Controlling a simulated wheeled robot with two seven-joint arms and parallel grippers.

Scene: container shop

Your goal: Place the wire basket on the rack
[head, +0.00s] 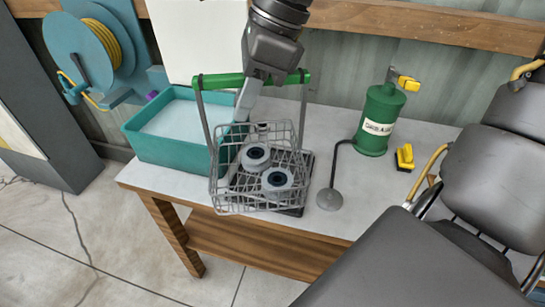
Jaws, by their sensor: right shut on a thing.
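The wire basket (222,190) is a grey mesh with a green bar handle on top. It holds a few round pale parts with dark centres. My right gripper (247,105) comes down from above at the handle and is shut on the basket; its hold is partly hidden by the wrist. A dark flat rack (303,200) shows under and behind the basket at the table's front edge. I cannot tell whether the basket touches it or hangs just above. My left gripper is not in view.
A teal tub (150,155) of pale liquid stands close left of the basket. On the right are a lamp-like rod with a round foot (330,199), a green canister (379,122) and a yellow-black item (404,157). A dark grey chair (490,185) stands at the right.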

